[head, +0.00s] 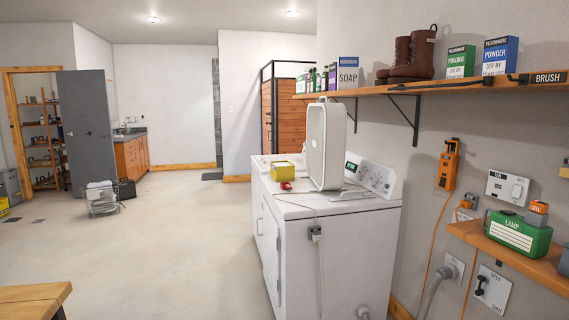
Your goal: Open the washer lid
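Two white laundry machines stand side by side against the right wall. The near machine (345,245) shows its side, a flat top and a control panel (370,175) at the back right. The far machine (262,160) is mostly hidden behind the near one and the things on top. I cannot tell for sure which is the washer, and no raised lid is visible. A white box fan (325,145) stands upright on the near machine's top. A yellow box (283,173) and a small red object (286,185) are beside it, to the left. My gripper is not in view.
A wall shelf (440,87) with a soap box (348,72), powder boxes and boots hangs above. A lower shelf (520,255) with a green lamp box (518,235) is at right. A wooden tabletop (35,297) is at lower left.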

